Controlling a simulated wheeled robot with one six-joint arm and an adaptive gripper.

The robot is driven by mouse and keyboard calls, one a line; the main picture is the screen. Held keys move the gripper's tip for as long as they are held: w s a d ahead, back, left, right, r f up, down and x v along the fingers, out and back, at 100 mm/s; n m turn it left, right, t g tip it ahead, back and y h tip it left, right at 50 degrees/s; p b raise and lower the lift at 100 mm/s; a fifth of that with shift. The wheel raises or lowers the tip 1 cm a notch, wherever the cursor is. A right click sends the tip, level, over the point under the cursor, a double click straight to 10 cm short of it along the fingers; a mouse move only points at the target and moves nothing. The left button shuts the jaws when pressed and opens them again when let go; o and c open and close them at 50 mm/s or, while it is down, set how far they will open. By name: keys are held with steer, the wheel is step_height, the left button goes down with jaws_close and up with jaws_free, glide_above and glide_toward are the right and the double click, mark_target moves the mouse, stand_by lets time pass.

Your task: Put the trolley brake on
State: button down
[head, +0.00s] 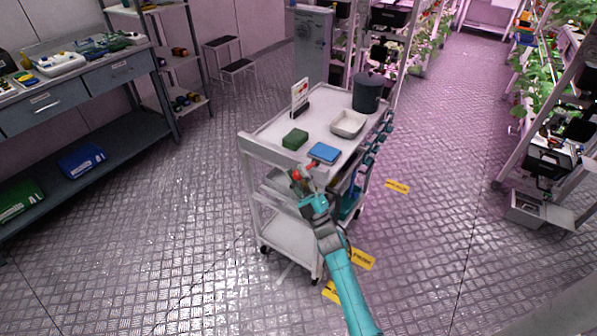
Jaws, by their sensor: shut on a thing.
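The trolley (279,119) is a pale grey cart with a top deck, lower shelves and dark castors, standing upright on the metal floor. My teal arm reaches up to its near end. My gripper (300,180) is at that end, just below the top deck's edge, and is shut on a small red part (296,174). I cannot tell for sure that this part is the brake lever. A second bit of red (311,165) shows just above the gripper. The gripper hides part of the trolley's near end.
The deck carries a green block (295,138), a blue box (324,152), a white tray (348,130), a dark bucket (367,93) and a small sign (300,98). Yellow floor labels (397,186) lie nearby. A workbench (87,118) stands left, plant racks right.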

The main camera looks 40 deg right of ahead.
steer(key=shift+f, duration=0.3)
steer(key=c, duration=0.8)
jaws_free()
steer(key=shift+r, duration=0.1)
steer(key=v, duration=1.2)
steer(key=shift+a, duration=0.1)
